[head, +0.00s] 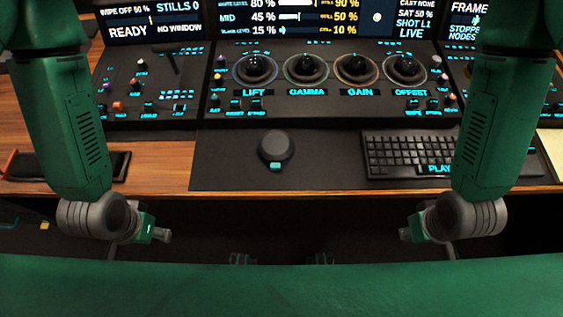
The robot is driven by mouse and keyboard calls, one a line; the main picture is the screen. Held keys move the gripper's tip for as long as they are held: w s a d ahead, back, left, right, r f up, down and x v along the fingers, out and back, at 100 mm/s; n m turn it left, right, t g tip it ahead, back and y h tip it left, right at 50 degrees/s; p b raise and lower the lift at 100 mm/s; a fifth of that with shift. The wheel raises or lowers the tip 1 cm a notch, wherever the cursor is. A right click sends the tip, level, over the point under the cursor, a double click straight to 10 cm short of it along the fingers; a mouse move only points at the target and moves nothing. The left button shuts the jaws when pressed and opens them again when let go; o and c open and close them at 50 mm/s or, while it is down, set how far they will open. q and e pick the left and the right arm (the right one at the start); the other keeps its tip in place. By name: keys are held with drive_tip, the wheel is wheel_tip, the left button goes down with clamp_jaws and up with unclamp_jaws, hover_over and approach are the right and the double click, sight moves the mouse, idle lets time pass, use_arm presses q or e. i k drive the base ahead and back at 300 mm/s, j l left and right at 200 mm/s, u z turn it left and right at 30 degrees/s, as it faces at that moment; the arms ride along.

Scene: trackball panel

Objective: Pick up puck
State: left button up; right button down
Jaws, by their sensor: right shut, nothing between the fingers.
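The puck (276,146) is a dark grey round disc with a small cyan tab at its near edge. It lies on the black desk mat (220,165) in front of the console, near the middle of the view. My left gripper (163,236) hangs in front of the desk edge, to the left of and nearer than the puck. My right gripper (405,235) hangs in front of the desk edge on the right, shut and empty. Both are well apart from the puck. The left fingers are too small and edge-on to tell their opening.
A black keyboard (410,155) lies right of the puck, partly behind my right arm. The console's trackballs, knobs and screens (290,15) stand behind. A dark pad (105,165) lies on the wooden desk (165,160) at left. The mat around the puck is clear.

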sight(276, 145)
drive_tip(key=k, duration=0.9)
